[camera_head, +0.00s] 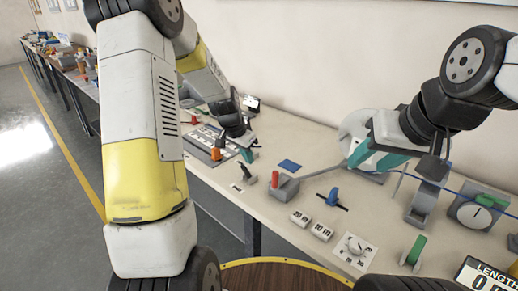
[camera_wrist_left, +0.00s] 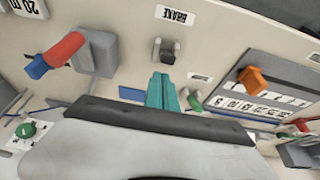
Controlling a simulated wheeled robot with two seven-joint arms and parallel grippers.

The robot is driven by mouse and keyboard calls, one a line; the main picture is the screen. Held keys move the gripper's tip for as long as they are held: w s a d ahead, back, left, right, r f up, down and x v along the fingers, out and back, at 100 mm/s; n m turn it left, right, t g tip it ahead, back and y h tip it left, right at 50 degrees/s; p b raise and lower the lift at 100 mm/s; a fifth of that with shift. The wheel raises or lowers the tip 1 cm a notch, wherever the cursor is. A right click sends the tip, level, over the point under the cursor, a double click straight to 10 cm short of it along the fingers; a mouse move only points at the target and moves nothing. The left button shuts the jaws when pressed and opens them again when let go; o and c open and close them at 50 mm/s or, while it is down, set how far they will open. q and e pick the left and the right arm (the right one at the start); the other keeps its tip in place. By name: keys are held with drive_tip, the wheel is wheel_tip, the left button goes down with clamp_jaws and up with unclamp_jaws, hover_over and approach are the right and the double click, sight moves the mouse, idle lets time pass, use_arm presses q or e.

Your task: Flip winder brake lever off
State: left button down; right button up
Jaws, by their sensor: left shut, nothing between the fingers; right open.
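The brake lever (camera_head: 250,177) is a small dark lever on the bench top, beside a small white label (camera_head: 237,187). In the left wrist view the lever (camera_wrist_left: 168,50) stands between two labels, one reading BRAKE (camera_wrist_left: 176,15). My left gripper (camera_head: 248,155) is shut and empty, just behind the lever in the head view. Its teal fingers (camera_wrist_left: 162,92) point at the lever in the wrist view, with a small visible gap. My right gripper (camera_head: 375,160) is open and empty over the right part of the bench, far from the lever.
A red-handled lever on a grey block (camera_head: 285,188) stands right of the brake lever. An orange lever (camera_head: 216,153) on a numbered panel stands to its left. A blue lever (camera_head: 333,196), a dial plate (camera_head: 354,250) and a green-handled switch (camera_head: 415,249) are further right.

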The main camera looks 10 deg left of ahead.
use_arm(q)
drive_tip(key=shift+s+a+f, duration=0.2)
drive_tip(key=shift+s+a, duration=0.4)
drive_tip(key=shift+s, duration=0.25)
drive_tip(key=shift+s+a+f, duration=0.45)
drive_tip(key=shift+s+f, duration=0.05)
drive_tip(key=shift+s, duration=0.2)
drive_tip(key=w+d+r, duration=0.2)
drive_tip(key=w+r, duration=0.1)
drive_tip(key=shift+w+r, duration=0.15)
drive_tip(key=shift+w, duration=0.15)
drive_tip(key=s+a+r, duration=0.3)
drive_tip(key=s+r, duration=0.3)
drive_tip(key=shift+a, duration=0.3)
